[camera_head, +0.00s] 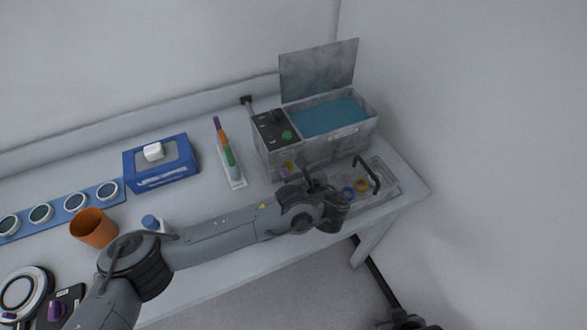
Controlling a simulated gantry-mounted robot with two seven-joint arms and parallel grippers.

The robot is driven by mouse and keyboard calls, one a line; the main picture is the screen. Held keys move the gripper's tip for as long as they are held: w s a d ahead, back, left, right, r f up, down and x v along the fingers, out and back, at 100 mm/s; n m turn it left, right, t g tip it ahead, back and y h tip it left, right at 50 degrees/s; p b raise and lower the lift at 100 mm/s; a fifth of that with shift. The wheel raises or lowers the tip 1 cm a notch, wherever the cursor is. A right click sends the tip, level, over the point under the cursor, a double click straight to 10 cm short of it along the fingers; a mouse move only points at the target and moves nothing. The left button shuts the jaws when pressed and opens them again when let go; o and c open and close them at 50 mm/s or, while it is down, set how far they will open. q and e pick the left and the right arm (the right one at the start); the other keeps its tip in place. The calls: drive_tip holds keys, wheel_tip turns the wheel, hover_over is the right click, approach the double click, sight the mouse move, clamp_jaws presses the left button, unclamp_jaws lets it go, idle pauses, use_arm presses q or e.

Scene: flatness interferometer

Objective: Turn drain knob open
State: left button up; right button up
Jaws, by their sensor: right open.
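The grey bath box (345,138) stands at the back right of the table, its lid raised and blue liquid inside. A small yellowish part, apparently the drain knob (288,168), shows low on its front left. My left arm reaches across the table from the left, and my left gripper (308,180) is just right of this part, close to the box front. The fingers are small and dark, so I cannot tell whether they are open or touch the knob. My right gripper (408,322) is open at the bottom edge, off the table, partly cut off.
A clear tray (385,183) with a dark handle and coloured rings lies right of my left gripper. A holder with coloured pieces (230,158), a blue box (161,163), an orange cup (94,228) and a blue-capped bottle (151,222) stand left.

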use_arm(q)
clamp_jaws()
drive_tip(key=shift+s+a+f+n+t+h+b, duration=0.1)
drive_tip(key=shift+a+f+n+t+h+b, duration=0.2)
drive_tip(key=shift+n+b, duration=0.5)
drive_tip(key=n+b, duration=0.1)
drive_tip(key=b, duration=0.1)
drive_tip(key=a+n+h+b, duration=0.1)
drive_tip(key=b, duration=0.1)
drive_tip(key=shift+s+f+t+h, duration=0.2)
drive_tip(key=shift+t+h, duration=0.1)
drive_tip(key=shift+t, duration=0.1)
drive_tip(key=shift+s+r+n+t+b, duration=0.15)
drive_tip(key=shift+n+b, duration=0.15)
drive_tip(key=shift+b, duration=0.3)
drive_tip(key=shift+w+n+t+b, duration=0.15)
drive_tip(key=shift+n+b, duration=0.15)
drive_tip(key=shift+b, duration=0.3)
drive_tip(key=shift+s, duration=0.1)
drive_tip(key=shift+o, duration=0.3)
unclamp_jaws()
